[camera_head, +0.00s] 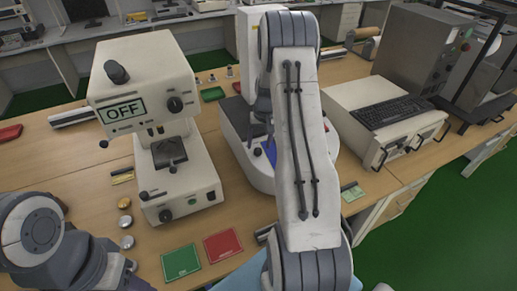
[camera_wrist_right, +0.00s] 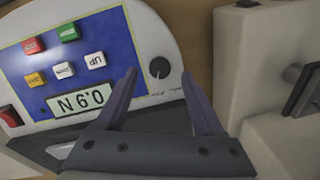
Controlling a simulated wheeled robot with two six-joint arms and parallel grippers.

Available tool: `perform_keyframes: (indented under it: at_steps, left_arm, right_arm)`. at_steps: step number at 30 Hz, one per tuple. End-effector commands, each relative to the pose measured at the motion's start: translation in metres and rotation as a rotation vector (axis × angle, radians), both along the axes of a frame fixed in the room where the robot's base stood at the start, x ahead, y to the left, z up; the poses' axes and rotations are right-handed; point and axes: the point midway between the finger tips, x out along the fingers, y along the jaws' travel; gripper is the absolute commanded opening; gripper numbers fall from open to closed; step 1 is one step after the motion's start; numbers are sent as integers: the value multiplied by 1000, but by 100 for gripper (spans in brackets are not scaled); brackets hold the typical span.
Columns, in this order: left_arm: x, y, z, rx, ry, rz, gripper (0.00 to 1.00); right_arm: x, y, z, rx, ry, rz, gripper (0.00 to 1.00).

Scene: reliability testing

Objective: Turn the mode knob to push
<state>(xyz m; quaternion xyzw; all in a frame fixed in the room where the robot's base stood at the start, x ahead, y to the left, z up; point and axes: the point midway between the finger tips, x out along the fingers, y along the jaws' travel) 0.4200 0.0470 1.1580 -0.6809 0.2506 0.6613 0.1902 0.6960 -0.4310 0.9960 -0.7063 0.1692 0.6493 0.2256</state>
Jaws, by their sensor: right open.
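A small dark round knob (camera_wrist_right: 159,67) sits at the edge of the blue panel (camera_wrist_right: 105,45) of a white machine in the right wrist view. My right gripper (camera_wrist_right: 159,75) is open, with one fingertip on each side of the knob in the picture; I cannot tell whether they touch it. The knob's setting is too small to read. In the head view, my right gripper (camera_head: 262,128) is over the white machine (camera_head: 236,150), whose panel is mostly hidden by my arm. My left arm shows at the lower left, its gripper out of view.
The panel has coloured buttons (camera_wrist_right: 68,32) and a display (camera_wrist_right: 82,101) that appears upside down. Left of it stands a beige machine (camera_head: 150,85) reading OFF. Green (camera_head: 180,263) and red (camera_head: 223,245) plates lie in front. A keyboard (camera_head: 392,108) sits on a unit at right.

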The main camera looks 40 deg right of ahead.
Motion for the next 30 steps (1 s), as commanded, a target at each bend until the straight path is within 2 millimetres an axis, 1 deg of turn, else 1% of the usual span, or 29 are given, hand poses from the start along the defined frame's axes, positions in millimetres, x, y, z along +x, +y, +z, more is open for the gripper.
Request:
perform_keyframes:
  at_steps: [1, 6, 9, 12, 17, 30]
  left_arm:
    - [0, 0, -6, 0, 0, 0, 50]
    - [0, 0, -14, 0, 0, -1, 50]
    - [0, 0, -17, 0, 0, -1, 50]
    - [0, 0, -19, 0, 0, -1, 50]
    - [0, 0, -19, 0, 0, -1, 50]
    - [0, 0, -19, 0, 0, -1, 50]
  right_arm:
    - [0, -2, 10, -4, -6, 0, 69]
    - [-4, -3, 43, -3, -5, -2, 69]
    - [-5, -4, 59, -2, -3, -2, 69]
    - [-7, -5, 69, -1, -2, -1, 69]
    - [-8, -5, 75, 1, 1, -1, 69]
    - [-8, -5, 75, 1, 1, -1, 69]
